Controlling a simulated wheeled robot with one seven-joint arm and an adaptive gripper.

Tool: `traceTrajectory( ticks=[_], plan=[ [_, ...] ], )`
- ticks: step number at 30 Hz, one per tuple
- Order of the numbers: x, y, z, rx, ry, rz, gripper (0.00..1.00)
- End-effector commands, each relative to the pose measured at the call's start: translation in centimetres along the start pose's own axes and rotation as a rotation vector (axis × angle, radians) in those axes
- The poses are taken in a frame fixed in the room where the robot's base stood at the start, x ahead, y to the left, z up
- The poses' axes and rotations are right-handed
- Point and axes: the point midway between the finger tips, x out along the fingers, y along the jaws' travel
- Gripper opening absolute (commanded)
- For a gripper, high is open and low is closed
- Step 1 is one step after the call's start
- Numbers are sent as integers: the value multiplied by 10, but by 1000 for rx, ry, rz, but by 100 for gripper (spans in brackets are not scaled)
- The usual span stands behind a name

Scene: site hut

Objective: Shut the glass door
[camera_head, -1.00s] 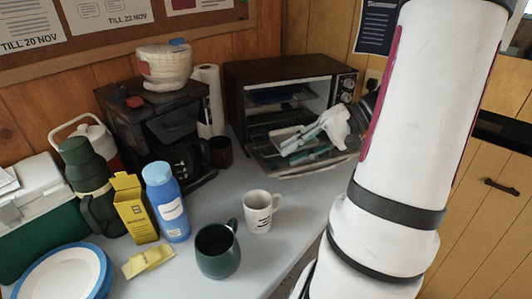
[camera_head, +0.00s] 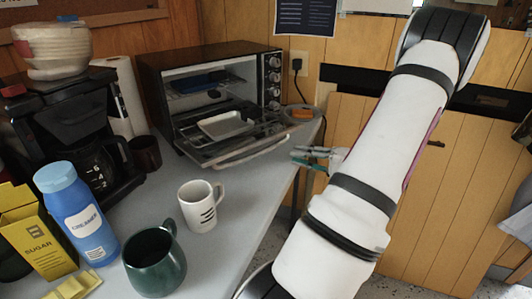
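A metal tray (camera_head: 225,125) sits in the mouth of the oven, above the door's inner side. My gripper (camera_head: 298,158) is to the right of the door, beyond the counter edge and apart from the door. My arm hides part of the gripper, and its finger gap is too small to judge.
A white mug (camera_head: 200,206) and a dark green mug (camera_head: 155,262) stand on the counter in front of the oven. A coffee maker (camera_head: 75,120) is left of it. Bare counter lies between mugs and door.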

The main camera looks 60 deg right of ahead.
Motion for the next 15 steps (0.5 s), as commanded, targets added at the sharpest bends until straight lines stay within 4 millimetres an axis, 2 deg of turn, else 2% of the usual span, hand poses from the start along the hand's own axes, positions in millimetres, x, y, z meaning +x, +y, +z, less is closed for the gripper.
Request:
traceTrajectory(
  ticks=[3,9,15],
  plan=[
    [25,1,1,0,-4,-1,22],
    [64,1,1,0,-3,0,22],
    [93,1,1,0,-3,0,22]
  ],
)
